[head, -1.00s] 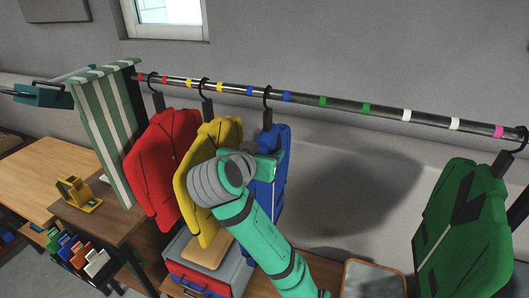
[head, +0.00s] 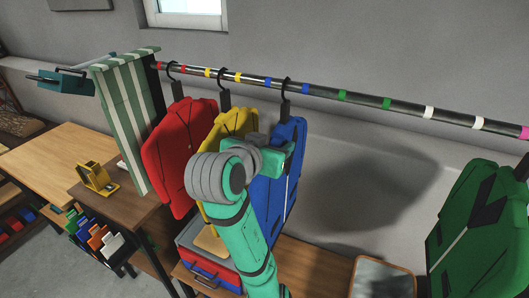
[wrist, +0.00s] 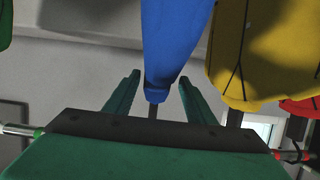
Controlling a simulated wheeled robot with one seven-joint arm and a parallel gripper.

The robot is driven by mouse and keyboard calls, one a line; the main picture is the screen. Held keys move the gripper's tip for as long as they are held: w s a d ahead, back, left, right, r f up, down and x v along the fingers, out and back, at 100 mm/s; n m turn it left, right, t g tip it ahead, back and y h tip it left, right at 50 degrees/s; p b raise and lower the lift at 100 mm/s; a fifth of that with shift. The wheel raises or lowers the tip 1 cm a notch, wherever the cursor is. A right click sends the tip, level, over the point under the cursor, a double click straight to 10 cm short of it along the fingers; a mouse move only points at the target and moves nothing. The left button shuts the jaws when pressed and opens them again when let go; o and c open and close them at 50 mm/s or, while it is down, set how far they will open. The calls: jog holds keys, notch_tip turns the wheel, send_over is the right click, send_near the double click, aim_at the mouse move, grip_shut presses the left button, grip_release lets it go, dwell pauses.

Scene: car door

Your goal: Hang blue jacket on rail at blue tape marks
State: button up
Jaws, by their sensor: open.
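The blue jacket (head: 285,185) hangs on the rail (head: 365,100), its black hook over the rail between the two blue tape marks (head: 267,83) and (head: 305,89). My gripper (head: 287,148) is at the upper part of the jacket, and my arm covers part of the jacket's left side. In the wrist view my gripper (wrist: 159,78) is open, with one finger on each side of the blue jacket (wrist: 177,40) and its dark hanger stem. Whether the fingers touch it I cannot tell.
The yellow jacket (head: 236,124) and red jacket (head: 180,155) hang close on the left. The green jacket (head: 485,215) hangs far right, with open rail between. A wooden bench (head: 310,268) stands below.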

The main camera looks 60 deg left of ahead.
jog(key=shift+s+d+f, duration=0.25)
jog(key=shift+s+d, duration=0.2)
jog(key=shift+v, duration=2)
jog(key=shift+s+d+r, duration=0.3)
jog(key=shift+s, duration=0.15)
